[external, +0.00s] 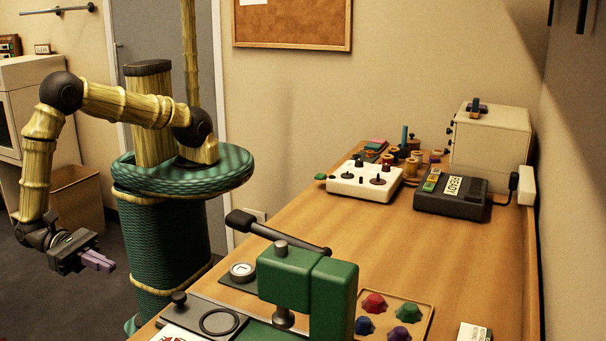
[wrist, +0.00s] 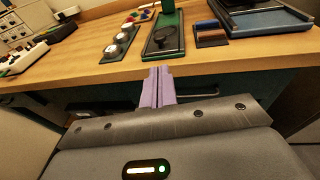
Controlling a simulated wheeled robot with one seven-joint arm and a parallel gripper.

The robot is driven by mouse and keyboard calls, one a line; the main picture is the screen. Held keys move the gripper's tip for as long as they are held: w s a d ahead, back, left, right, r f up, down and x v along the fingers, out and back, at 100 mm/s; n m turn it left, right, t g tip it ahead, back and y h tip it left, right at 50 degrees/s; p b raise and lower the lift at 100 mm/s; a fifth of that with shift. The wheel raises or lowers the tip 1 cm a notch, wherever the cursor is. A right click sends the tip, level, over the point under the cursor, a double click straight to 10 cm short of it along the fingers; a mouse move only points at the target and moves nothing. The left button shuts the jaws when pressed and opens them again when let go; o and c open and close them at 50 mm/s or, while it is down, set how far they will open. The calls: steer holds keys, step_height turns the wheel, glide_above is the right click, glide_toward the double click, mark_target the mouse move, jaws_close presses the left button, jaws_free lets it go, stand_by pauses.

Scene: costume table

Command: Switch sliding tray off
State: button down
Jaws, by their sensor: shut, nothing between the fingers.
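The green press (external: 290,275) stands at the near edge of the table with its black lever raised to the left. A dark flat plate (external: 190,312) with a black ring lies by its base; I cannot tell for sure whether this is the sliding tray. In the wrist view a long green base (wrist: 164,47) with a round dark piece lies beyond the table edge; whether it slides is unclear. My gripper (external: 108,265) is off the table at the left, low beside my base. Its purple fingers are together and empty, and they show in the wrist view (wrist: 157,82) pointing at the table edge.
A wooden tray (external: 425,312) with coloured knobs is right of the press. A white control box (external: 342,187) and a black device (external: 462,207) stand farther back. The table's middle is clear. In the wrist view a blue tray (wrist: 258,29) lies right; a handle (wrist: 197,94) is below the edge.

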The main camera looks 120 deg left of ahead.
steer(key=p, duration=0.4)
glide_toward(219, 326)
steer(key=shift+s+a+r, duration=0.25)
steer(key=shift+s+a, duration=0.05)
steer(key=shift+s, duration=0.45)
steer(key=shift+s+a+r, duration=0.25)
steer(key=shift+s, duration=0.45)
steer(key=shift+s+a+r, duration=0.25)
steer(key=shift+s+a, duration=0.05)
steer(key=shift+s, duration=0.45)
steer(key=b+x, duration=0.1)
steer(key=x, duration=0.3)
steer(key=d+r+b+x, duration=0.1)
steer(key=x, duration=0.4)
steer(key=d+r+b+x, duration=0.1)
steer(key=x, duration=0.3)
steer(key=shift+w, duration=0.7)
steer(key=shift+r, duration=0.25)
